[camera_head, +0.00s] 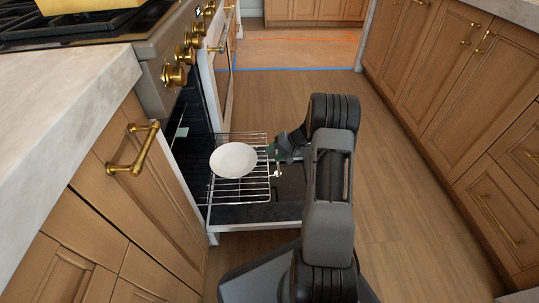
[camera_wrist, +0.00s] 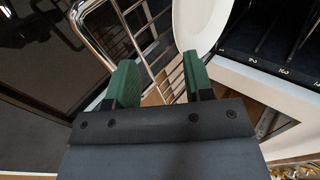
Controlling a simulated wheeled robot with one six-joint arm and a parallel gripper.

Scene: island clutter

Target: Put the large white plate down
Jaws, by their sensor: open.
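The large white plate (camera_head: 233,160) lies on the wire rack (camera_head: 240,190) of the open oven in the head view. In the wrist view part of the plate (camera_wrist: 199,22) shows at the top, just beyond the right finger. My gripper (camera_head: 272,150) is just right of the plate in the head view, near the rack's right edge. In the wrist view my gripper (camera_wrist: 158,82) has its two green fingers apart, with rack wires visible between them and nothing held. Whether the right finger touches the plate cannot be told.
The open oven door (camera_head: 265,212) lies below the rack. The stove (camera_head: 60,25) and a marble counter (camera_head: 70,95) are at the left, with a brass-handled drawer (camera_head: 115,170). Wooden cabinets (camera_head: 480,80) line the right. Wood floor (camera_head: 400,170) lies clear between them.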

